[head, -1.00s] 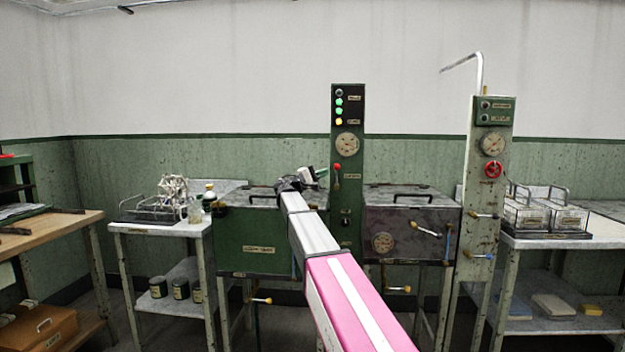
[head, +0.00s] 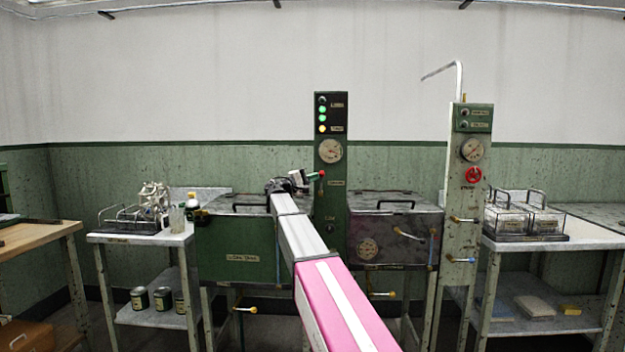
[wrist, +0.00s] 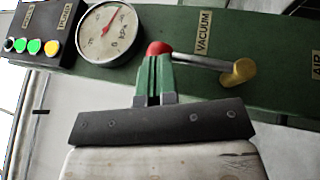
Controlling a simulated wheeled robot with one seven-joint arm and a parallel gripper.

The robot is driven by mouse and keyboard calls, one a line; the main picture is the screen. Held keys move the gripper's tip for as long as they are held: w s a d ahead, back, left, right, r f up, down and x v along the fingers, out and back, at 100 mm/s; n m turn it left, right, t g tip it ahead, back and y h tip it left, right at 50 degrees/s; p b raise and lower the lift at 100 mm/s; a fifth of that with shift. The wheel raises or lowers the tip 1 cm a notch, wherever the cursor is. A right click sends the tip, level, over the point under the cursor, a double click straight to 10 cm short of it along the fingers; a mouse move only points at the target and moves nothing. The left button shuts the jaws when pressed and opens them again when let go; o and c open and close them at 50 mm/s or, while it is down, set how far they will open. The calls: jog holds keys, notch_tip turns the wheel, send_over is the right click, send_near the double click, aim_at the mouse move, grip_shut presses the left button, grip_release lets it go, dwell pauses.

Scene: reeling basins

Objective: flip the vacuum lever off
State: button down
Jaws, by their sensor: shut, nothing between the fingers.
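The vacuum lever is on the green control column; its red knob (head: 321,173) shows below the gauge in the head view. In the wrist view, its red knob (wrist: 158,48), metal shaft and yellow pivot (wrist: 238,72) lie by the VACUUM label (wrist: 203,32). The knob is on the gauge side of the pivot, so the lever points up. My gripper (head: 307,178) is just left of the knob in the head view. In the wrist view its green fingers (wrist: 155,78) are shut and empty, with tips right at the knob. I cannot tell whether they touch.
The gauge (wrist: 108,35) and indicator lamps (wrist: 35,46) sit on the same column. Lidded basins stand on both sides, green (head: 240,250) and dark (head: 400,230). A second column (head: 463,220) with a red valve wheel stands at right. The wall above is clear.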

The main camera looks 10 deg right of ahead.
aim_at(323, 175)
jog(key=y, duration=0.1)
jog(key=d+m, duration=0.1)
jog(key=d+y, duration=0.1)
jog(key=shift+s+d+r+m+g+y, duration=0.1)
jog(key=shift+s+r+m+g+y, duration=0.2)
jog(key=shift+s+r+m+g, duration=0.1)
jog(key=shift+s+d+m+y, duration=0.1)
jog(key=shift+d+m+y, duration=0.3)
jog(key=shift+d+y, duration=0.35)
jog(key=shift+s+d+f+m+y, duration=0.3)
jog(key=shift+d+f+m+y, duration=0.5)
jog(key=shift+y, duration=0.9)
jog(key=shift+s+d+f+m+y, duration=0.4)
jog(key=shift+d+f+y, duration=0.7)
jog(key=shift+y, duration=0.55)
jog(key=shift+s+d+f+m+y, duration=0.25)
jog(key=shift+d+f+m+y, duration=0.45)
jog(key=shift+d+y, duration=0.75)
jog(key=shift+a+f, duration=0.15)
jog(key=shift+a, duration=0.1)
jog(key=d+v, duration=0.1)
jog(key=v, duration=1.3)
jog(key=shift+s+r, duration=0.4)
